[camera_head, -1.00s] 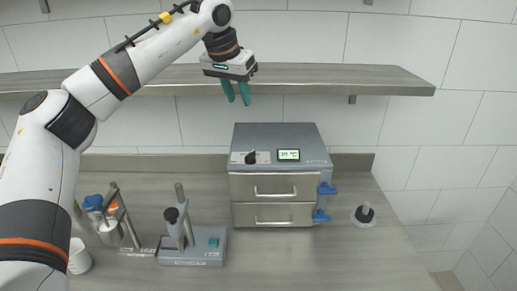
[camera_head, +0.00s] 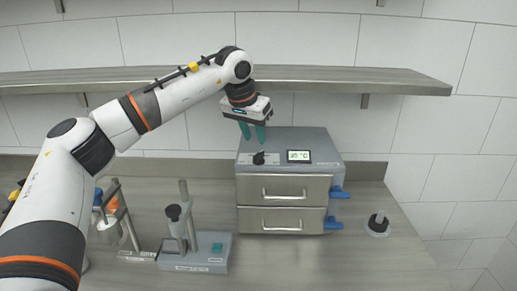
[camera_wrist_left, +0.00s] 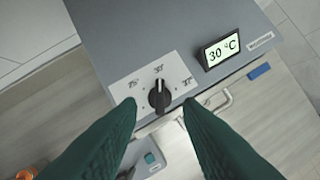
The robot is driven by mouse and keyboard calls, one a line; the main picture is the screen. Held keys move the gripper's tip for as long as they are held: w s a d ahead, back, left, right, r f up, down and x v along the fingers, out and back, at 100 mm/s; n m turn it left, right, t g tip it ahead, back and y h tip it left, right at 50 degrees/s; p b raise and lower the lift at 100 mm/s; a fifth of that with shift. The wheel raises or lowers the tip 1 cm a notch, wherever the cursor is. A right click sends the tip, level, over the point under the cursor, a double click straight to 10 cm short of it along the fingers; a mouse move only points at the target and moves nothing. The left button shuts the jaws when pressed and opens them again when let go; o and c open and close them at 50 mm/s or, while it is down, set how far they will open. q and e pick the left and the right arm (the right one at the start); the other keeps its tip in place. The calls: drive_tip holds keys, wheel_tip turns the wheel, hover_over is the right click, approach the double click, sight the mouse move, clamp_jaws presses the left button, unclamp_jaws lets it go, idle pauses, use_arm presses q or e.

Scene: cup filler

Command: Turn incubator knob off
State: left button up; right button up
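The incubator (camera_head: 290,146) is a grey box with two drawers on the counter. Its black knob (camera_head: 259,158) sits at the top left of its front, and its display (camera_head: 299,156) is lit. My left gripper (camera_head: 254,136) is just above the knob, pointing down. In the wrist view its green fingers (camera_wrist_left: 159,108) are apart, on either side of the knob, with nothing between them touching. My right gripper is out of view.
A grey stand device (camera_head: 200,250) and another stand with a cup (camera_head: 110,230) are on the counter at the left. A small round-based item (camera_head: 378,225) is at the right. Blue handles (camera_head: 336,192) stick out of the incubator's right side. A shelf (camera_head: 350,80) runs above.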

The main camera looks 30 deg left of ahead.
sight(259, 152)
use_arm(q)
drive_tip(key=x, duration=0.6)
drive_tip(key=shift+w+p, duration=0.1)
drive_tip(key=shift+p, duration=0.25)
drive_tip(key=shift+c, duration=0.5)
clamp_jaws()
